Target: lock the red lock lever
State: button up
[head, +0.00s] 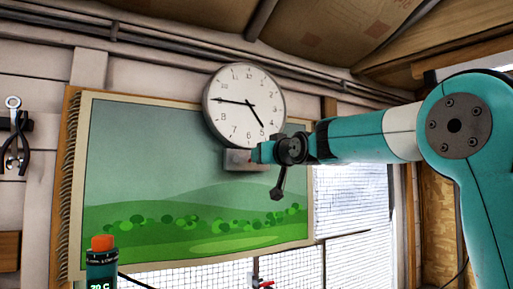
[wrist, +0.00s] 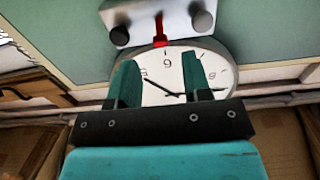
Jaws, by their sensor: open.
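A small red lever (wrist: 160,30) shows in the wrist view on a silver-grey box (wrist: 142,14) with dark round knobs, beside the clock's rim. In the head view the grey box (head: 236,160) sits just under the clock, with a bit of red near my fingers. My gripper (head: 256,152) is in front of the box's right part and hides some of it. In the wrist view my gripper (wrist: 158,66) has its two teal fingers apart, nothing between them but the clock behind. The red lever lies beyond the fingertips, roughly between their lines. Contact is not visible.
The round wall clock (head: 243,92) hangs over a green landscape picture (head: 150,170). Pliers (head: 17,140) hang at far left. An orange-capped bottle (head: 102,262) stands at lower left. Another small red part (head: 265,284) shows at the bottom edge. A mesh window is at right.

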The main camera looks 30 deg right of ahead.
jog(key=w+p, duration=0.2)
jog(key=w, duration=0.3)
grip_shut()
